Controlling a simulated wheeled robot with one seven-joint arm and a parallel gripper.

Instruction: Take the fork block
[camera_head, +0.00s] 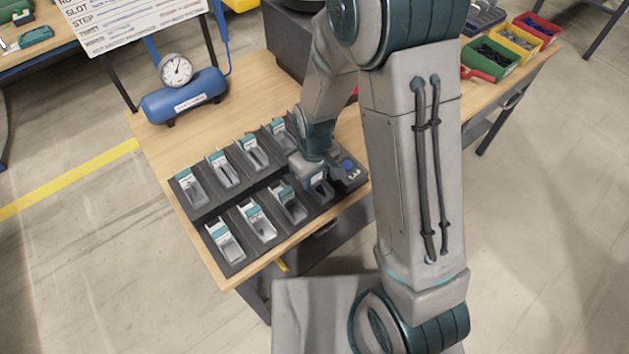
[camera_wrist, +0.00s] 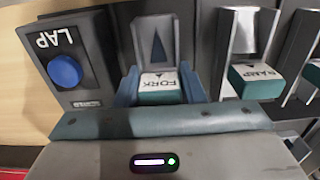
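The fork block (camera_wrist: 160,88) is teal with a white label reading FORK. It sits at the near end of a grey slot with a dark pointed mark in the wrist view. My gripper (camera_wrist: 160,98) has one blue-grey finger on each side of the block. Whether the fingers touch the block or leave a narrow gap cannot be told. In the head view my gripper (camera_head: 318,172) is low over the right end of the front row of slots, and it and my arm mostly hide the fork block there.
A LAP panel with a blue button (camera_wrist: 65,71) stands left of the fork slot in the wrist view. A block labelled RAMP (camera_wrist: 256,80) is close on the right. Two rows of slots (camera_head: 225,170), a blue tank with a gauge (camera_head: 185,97) and coloured bins (camera_head: 490,58) share the table.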

